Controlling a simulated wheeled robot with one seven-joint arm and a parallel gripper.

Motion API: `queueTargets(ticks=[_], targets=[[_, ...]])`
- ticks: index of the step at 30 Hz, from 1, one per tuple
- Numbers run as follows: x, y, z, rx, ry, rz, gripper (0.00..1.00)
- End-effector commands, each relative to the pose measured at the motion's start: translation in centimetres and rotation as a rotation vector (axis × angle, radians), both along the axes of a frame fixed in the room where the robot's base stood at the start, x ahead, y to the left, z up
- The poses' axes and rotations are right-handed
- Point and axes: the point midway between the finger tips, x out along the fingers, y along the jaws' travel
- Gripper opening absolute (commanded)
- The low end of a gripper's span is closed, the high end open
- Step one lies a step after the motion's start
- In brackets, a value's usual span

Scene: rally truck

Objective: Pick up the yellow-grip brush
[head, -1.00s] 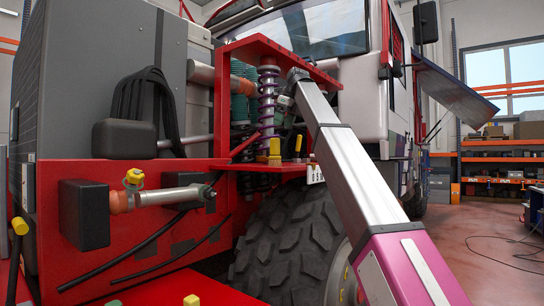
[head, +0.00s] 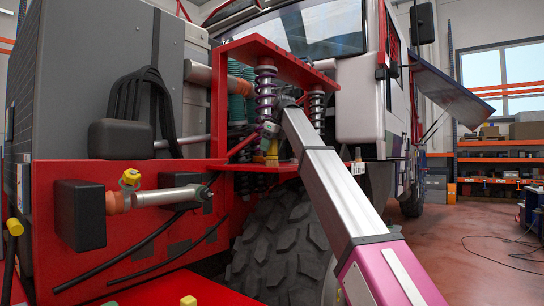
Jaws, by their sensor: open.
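A small yellow item (head: 272,147), which looks like the yellow grip of the brush, stands on the red ledge below the coil springs. Its bristles cannot be made out at this size. My gripper (head: 268,133) is at the far end of my arm, just above and close to the yellow item. It is open, small and partly lost against the clutter, and whether it touches the item cannot be told.
A red frame (head: 290,62) overhangs the ledge, with a purple coil spring (head: 265,92) close behind the gripper and another (head: 316,108) to the right. A large tyre (head: 282,245) lies below.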

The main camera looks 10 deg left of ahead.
Motion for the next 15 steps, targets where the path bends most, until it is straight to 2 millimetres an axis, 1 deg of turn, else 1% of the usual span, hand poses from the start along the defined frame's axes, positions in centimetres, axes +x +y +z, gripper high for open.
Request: queueTargets(ticks=[5, 6, 7, 8, 9, 10, 11, 15], targets=[[0.03, 0.01, -0.02, 0.0, 0.0, 0.0, 0.66], [0.02, 0.01, -0.01, 0.0, 0.0, 0.0, 0.59], [0.02, 0.01, -0.01, 0.0, 0.0, 0.0, 0.5], [0.02, 0.01, -0.01, 0.0, 0.0, 0.0, 0.4], [0.02, 0.0, -0.01, 0.0, 0.0, 0.0, 0.27], [0.02, 0.0, -0.01, 0.0, 0.0, 0.0, 0.17], [0.02, 0.0, -0.01, 0.0, 0.0, 0.0, 0.12], [0.01, 0.01, 0.02, 0.0, 0.0, 0.0, 0.12]])
